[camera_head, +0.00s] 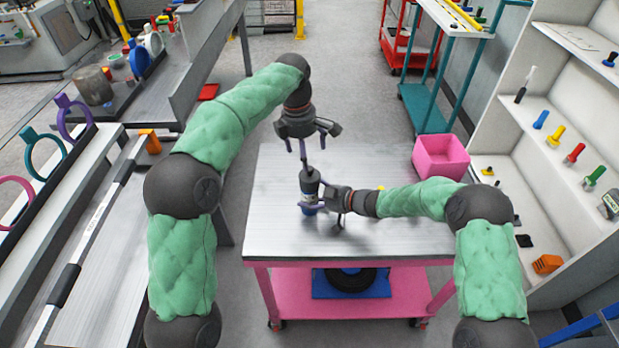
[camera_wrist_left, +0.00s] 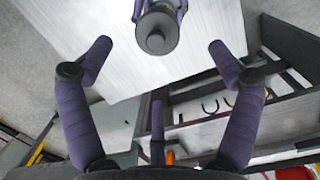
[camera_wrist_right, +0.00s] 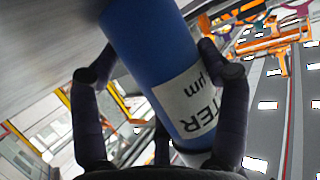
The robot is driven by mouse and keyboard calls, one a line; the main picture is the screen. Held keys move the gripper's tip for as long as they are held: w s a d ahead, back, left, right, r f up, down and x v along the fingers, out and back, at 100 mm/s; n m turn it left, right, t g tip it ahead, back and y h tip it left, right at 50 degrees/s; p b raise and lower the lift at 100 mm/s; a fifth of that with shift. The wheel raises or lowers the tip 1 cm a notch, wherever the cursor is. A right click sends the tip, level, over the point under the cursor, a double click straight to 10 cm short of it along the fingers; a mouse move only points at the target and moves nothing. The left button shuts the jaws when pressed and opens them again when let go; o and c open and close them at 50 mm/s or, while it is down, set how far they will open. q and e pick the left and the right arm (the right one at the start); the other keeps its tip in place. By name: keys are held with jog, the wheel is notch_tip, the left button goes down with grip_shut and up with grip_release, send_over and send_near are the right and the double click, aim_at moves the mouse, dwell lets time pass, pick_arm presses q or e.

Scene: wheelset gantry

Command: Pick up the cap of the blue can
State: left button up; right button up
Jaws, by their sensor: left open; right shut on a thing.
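The blue can (camera_head: 309,210) appears upright over the table, mostly hidden behind gripper fingers, with its dark cap (camera_head: 309,175) on top. My right gripper (camera_head: 322,206) is shut around the can's body from the right. In the right wrist view the blue can with a white label (camera_wrist_right: 155,60) sits between the fingers (camera_wrist_right: 148,65). My left gripper (camera_head: 306,148) is open, pointing down above the cap. In the left wrist view the round dark cap (camera_wrist_left: 156,34) lies ahead, midway between the spread, empty fingertips (camera_wrist_left: 160,48), touching neither.
The grey tabletop (camera_head: 390,240) of a pink cart is largely clear. A pink bin (camera_head: 440,157) stands at its far right corner. Shelves with several coloured tools (camera_head: 575,152) stand at the right. A bench with coloured rings (camera_head: 48,157) stands at the left.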

aim_at(311, 175)
pick_arm(q)
jog(key=f, duration=0.3)
jog(key=d+f, duration=0.1)
jog(key=f, duration=0.5)
jog(key=shift+w+d+f, duration=0.2)
jog(key=shift+w+f, duration=0.05)
jog(key=c, duration=1.1)
